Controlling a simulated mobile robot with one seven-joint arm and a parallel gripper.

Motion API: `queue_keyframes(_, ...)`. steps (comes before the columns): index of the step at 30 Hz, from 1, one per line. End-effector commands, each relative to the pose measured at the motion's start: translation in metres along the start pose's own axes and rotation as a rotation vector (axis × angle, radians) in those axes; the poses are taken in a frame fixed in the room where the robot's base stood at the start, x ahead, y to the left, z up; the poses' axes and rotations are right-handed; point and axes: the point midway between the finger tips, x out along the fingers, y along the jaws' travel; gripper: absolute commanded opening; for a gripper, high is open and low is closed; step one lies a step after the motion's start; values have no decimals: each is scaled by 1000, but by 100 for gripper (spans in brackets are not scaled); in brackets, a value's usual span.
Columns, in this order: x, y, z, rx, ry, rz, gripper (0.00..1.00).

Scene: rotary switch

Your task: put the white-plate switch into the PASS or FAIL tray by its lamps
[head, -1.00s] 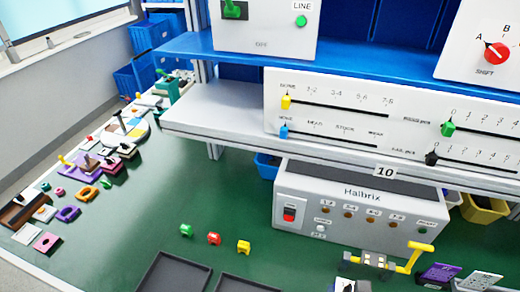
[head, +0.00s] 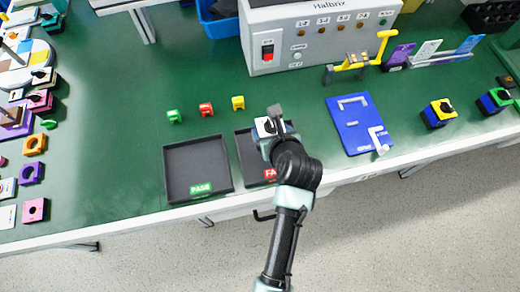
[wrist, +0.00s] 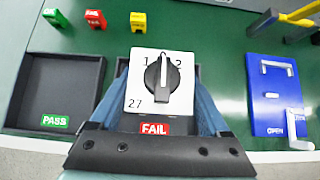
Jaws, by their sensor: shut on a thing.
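The white-plate switch (wrist: 135,97) has a black knob, the marks 1 and 2 and the number 27. My gripper (wrist: 160,92) is shut on its sides, the plate facing the wrist camera. In the head view my gripper (head: 272,132) is over the back of the FAIL tray (head: 246,164); its height above the tray is unclear. The FAIL label (wrist: 154,129) shows below the switch in the wrist view. The dark PASS tray (head: 196,160) beside it on the left is empty. The Halbrix tester (head: 330,38) stands behind, with a row of amber lamps; whether any is lit is unclear.
Green, red and yellow blocks (head: 206,110) stand behind the trays. A blue board (head: 358,125) with white handles lies right of the trays. A yellow clamp (head: 360,65) stands near the tester. Other switches (head: 440,112) are at the right; many parts crowd the left.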

Motion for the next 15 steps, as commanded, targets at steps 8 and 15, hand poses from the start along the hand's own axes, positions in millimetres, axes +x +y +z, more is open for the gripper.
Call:
queue_keyframes(8, 31, 0, -31, 1, 0, 0, 13)
queue_keyframes(15, 53, 0, -54, 1, 1, 0, 13)
